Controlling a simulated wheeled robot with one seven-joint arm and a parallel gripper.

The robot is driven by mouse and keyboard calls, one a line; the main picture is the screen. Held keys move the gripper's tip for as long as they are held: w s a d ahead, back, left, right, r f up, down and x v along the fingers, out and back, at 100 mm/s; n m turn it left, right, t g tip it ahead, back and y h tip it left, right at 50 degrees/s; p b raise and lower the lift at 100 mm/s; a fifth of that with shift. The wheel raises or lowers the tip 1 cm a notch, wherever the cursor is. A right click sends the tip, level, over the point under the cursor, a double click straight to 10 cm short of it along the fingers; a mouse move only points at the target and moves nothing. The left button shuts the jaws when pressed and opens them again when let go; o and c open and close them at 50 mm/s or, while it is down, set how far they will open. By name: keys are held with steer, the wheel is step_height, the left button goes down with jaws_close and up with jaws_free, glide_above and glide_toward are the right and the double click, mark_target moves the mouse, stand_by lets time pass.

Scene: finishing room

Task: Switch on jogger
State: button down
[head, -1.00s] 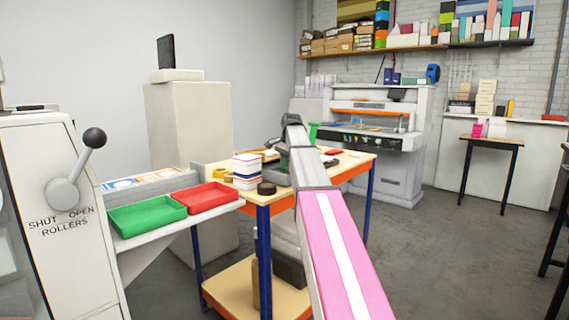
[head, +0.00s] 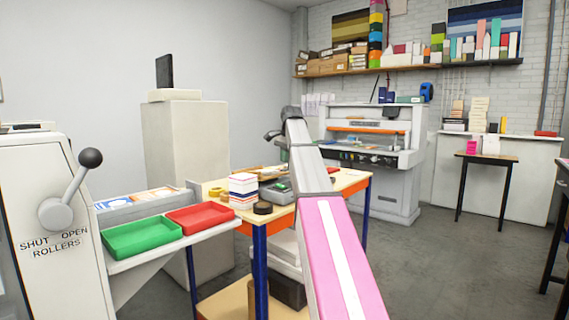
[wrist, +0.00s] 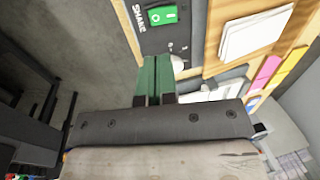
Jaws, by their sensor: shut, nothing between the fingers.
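The jogger (head: 276,190) is a low grey machine on the wooden-topped table, with a green switch on top. In the wrist view its dark panel (wrist: 150,38) carries the word SHAKE and a green rocker switch (wrist: 163,15) with a white mark. My gripper (wrist: 157,62) has green fingers that are together, with nothing between them.
A paper stack (head: 243,189) and a dark roll (head: 263,208) lie beside the jogger. Green (head: 143,237) and red (head: 200,217) trays sit on the shelf at left, by the roller machine's lever (head: 74,189). A large grey machine (head: 375,160) stands behind.

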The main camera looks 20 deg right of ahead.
mark_target(279, 185)
steer(key=r, duration=0.3)
steer(key=shift+w+a+r, duration=0.15)
steer(key=shift+w+r, duration=0.15)
steer(key=shift+w, duration=0.1)
steer(key=f, duration=0.4)
steer(key=w+a+f, duration=0.1)
steer(key=f, duration=0.4)
steer(key=w+f, duration=0.1)
steer(key=f, duration=0.3)
steer(key=shift+w+a+f, duration=0.1)
steer(key=shift+a+f, duration=0.15)
steer(key=shift+f, duration=0.15)
